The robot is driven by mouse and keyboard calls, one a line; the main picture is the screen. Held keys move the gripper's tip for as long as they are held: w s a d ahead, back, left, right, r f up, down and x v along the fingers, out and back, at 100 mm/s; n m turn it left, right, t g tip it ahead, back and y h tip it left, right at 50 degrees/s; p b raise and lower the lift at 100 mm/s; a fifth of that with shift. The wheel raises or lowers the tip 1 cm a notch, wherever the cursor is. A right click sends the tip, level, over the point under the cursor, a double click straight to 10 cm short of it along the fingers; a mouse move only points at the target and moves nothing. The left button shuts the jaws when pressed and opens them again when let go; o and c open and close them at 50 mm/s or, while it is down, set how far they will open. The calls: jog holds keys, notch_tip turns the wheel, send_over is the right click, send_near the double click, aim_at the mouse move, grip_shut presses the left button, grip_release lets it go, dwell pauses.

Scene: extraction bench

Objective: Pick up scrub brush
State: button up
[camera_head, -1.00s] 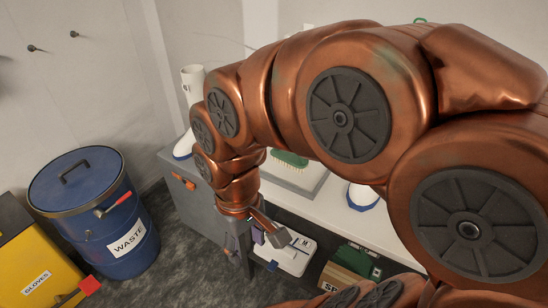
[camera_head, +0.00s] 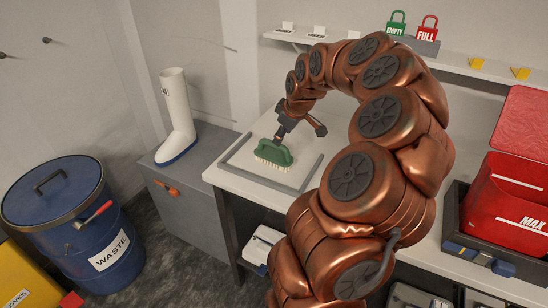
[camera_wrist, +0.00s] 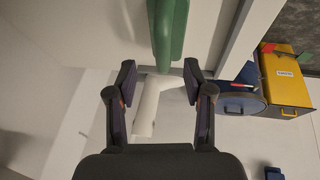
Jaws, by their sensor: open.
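The scrub brush (camera_head: 274,153) has a green body and pale bristles. It rests bristles down on the light tray area of the bench in the head view. Its green body (camera_wrist: 169,30) also shows at the top middle of the wrist view. My gripper (camera_head: 300,126) is just above and to the right of the brush in the head view. In the wrist view the two fingers of my gripper (camera_wrist: 160,80) are spread apart with nothing held. The brush lies beyond the fingertips, roughly in line with the gap. Whether a finger touches it is not clear.
A grey raised rim (camera_head: 309,173) borders the brush's area. A white boot (camera_head: 176,112) stands on a grey cabinet to the left, with a blue waste bin (camera_head: 100,225) beyond. A red box (camera_head: 503,205) stands at the right. A shelf with tags (camera_head: 470,66) runs along the wall.

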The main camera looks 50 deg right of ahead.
aim_at(275, 146)
jog(key=shift+p+x, duration=0.35)
jog(key=shift+x, duration=0.9)
jog(key=shift+w+a+f+p, duration=0.1)
jog(key=shift+w+f+p, duration=0.55)
jog(key=shift+f, duration=0.15)
jog(key=shift+p+x, duration=0.5)
jog(key=shift+x, duration=1.1)
jog(key=shift+c, duration=0.2)
grip_shut()
